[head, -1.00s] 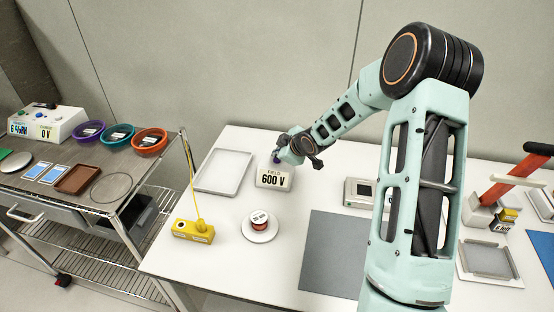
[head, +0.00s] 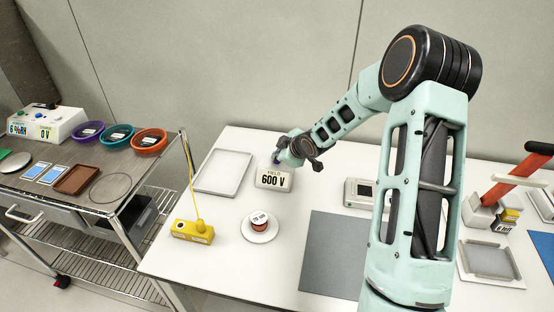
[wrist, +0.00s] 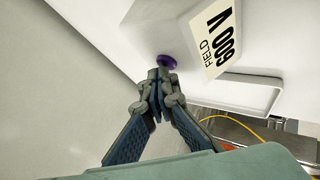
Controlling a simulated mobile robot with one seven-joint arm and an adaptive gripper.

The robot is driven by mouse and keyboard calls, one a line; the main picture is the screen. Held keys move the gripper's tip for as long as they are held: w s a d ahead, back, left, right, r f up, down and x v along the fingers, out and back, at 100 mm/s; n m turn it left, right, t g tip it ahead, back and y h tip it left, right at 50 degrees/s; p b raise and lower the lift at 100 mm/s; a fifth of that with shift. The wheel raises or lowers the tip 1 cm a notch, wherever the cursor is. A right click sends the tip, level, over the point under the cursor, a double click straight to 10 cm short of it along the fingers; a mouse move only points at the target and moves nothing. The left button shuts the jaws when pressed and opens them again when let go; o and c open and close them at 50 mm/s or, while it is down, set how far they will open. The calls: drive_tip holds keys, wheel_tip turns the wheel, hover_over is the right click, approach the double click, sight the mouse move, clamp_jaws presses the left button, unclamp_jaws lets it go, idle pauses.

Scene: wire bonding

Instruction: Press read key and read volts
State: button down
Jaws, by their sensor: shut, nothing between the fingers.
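The field meter (head: 273,178) is a white box at the back of the white table, with a display that reads FIELD 600 V. It also shows in the wrist view (wrist: 190,28), with its purple key (wrist: 167,62) on top. My gripper (wrist: 158,75) is shut and empty. Its fingertips are at the purple key, touching it or very close; I cannot tell which. In the head view my gripper (head: 279,160) is small and partly hides the key.
A grey tray (head: 222,188) stands left of the meter. A yellow block with a cord (head: 192,231) and a white dish with a red spool (head: 260,222) are in front. A grey mat (head: 333,252) lies to the right. A cart (head: 100,195) with bowls stands at left.

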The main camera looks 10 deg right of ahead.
drive_tip(key=shift+r+p, duration=0.8)
drive_tip(key=shift+r, duration=0.1)
drive_tip(key=shift+r, duration=0.1)
wheel_tip(320, 180, up, 5)
drive_tip(key=p, duration=0.4)
drive_tip(key=shift+p, duration=0.35)
